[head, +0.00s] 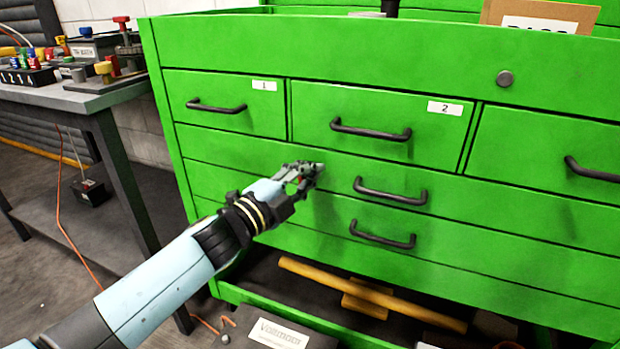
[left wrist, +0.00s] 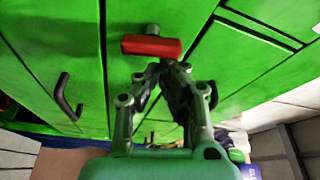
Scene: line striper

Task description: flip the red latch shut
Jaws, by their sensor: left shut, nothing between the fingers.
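The red latch (left wrist: 151,46) is a short red bar on a grey pivot against the green cabinet front. In the left wrist view it lies crosswise, just beyond my fingertips. My left gripper (left wrist: 160,68) is shut and empty, its tips close below the bar; I cannot tell if they touch it. In the head view my left gripper (head: 312,172) is at the cabinet front, left of the middle black handle, and mostly hides the latch. My right gripper is not in view.
The green cabinet (head: 330,50) has several drawers with protruding black handles, one of them (head: 390,191) right of my gripper. Below is an open lower bay with a yellow bar (head: 370,294). A grey workbench (head: 75,98) with small coloured items stands at the left.

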